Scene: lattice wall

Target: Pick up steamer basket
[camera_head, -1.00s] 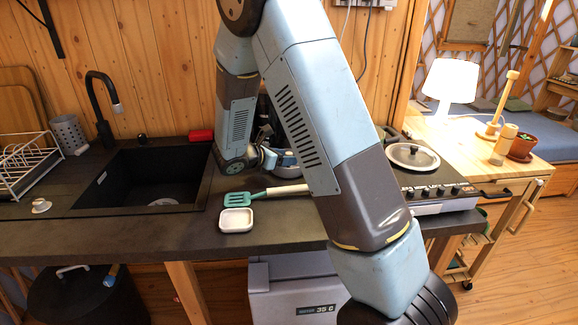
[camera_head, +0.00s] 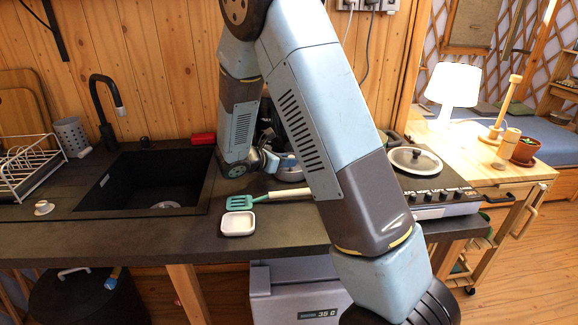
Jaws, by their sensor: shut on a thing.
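A round, silvery metal piece (camera_head: 291,174), which looks like the steamer basket, is on or just above the dark counter behind the forearm. Most of it is hidden by my arm, so its full shape and any gap below it cannot be seen. My gripper (camera_head: 272,161) is low over the counter, at the left side of this piece, and shut on it. The fingertips are small and partly covered.
A teal spatula (camera_head: 240,202) and a small white dish (camera_head: 238,224) lie in front on the counter (camera_head: 150,238). The black sink (camera_head: 155,183) is to the left. A red block (camera_head: 203,138) sits near the wall.

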